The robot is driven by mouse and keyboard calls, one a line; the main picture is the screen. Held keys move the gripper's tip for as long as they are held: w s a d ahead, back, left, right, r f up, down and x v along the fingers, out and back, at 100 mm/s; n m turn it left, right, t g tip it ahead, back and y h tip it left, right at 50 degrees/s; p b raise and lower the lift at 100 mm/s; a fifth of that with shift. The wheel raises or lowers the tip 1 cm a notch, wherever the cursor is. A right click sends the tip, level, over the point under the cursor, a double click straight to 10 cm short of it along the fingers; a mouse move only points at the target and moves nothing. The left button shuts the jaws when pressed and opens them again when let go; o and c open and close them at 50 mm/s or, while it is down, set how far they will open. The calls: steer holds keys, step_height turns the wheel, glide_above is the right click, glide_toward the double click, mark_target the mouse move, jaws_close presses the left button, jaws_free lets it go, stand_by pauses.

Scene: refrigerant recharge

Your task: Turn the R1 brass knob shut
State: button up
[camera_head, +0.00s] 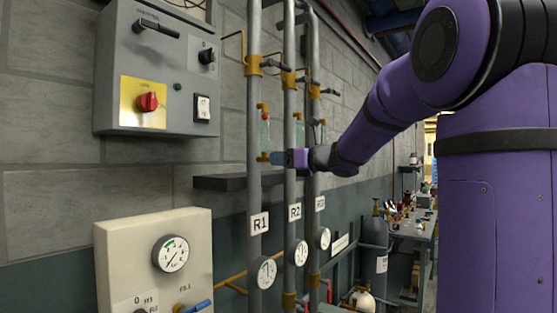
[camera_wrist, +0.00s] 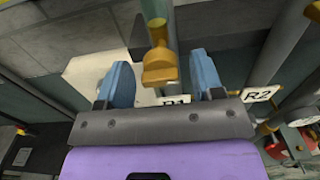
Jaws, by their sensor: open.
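The R1 pipe (camera_head: 254,185) stands upright and is the leftmost of three; its R1 label (camera_head: 259,223) is below my gripper. In the wrist view, a brass knob (camera_wrist: 160,68) sits on the end of a pipe fitting, between my two blue fingers, with a gap on each side. In the head view the brass piece (camera_head: 263,158) shows beside the R1 pipe, at my fingertips. My gripper (camera_head: 278,158) reaches in from the right, across the R2 and R3 pipes. It is open, with its fingers (camera_wrist: 162,70) on either side of the knob and nothing clamped.
The R2 pipe (camera_head: 290,190) and R3 pipe (camera_head: 315,185) stand close by on the right. A dark shelf (camera_head: 222,182) is left of R1. A grey control box (camera_head: 155,70) and a cream gauge panel (camera_head: 125,240) are at left. Gauges (camera_head: 263,272) hang low on the pipes.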

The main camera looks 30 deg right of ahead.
steer(key=shift+x, duration=1)
steer(key=c, duration=0.9)
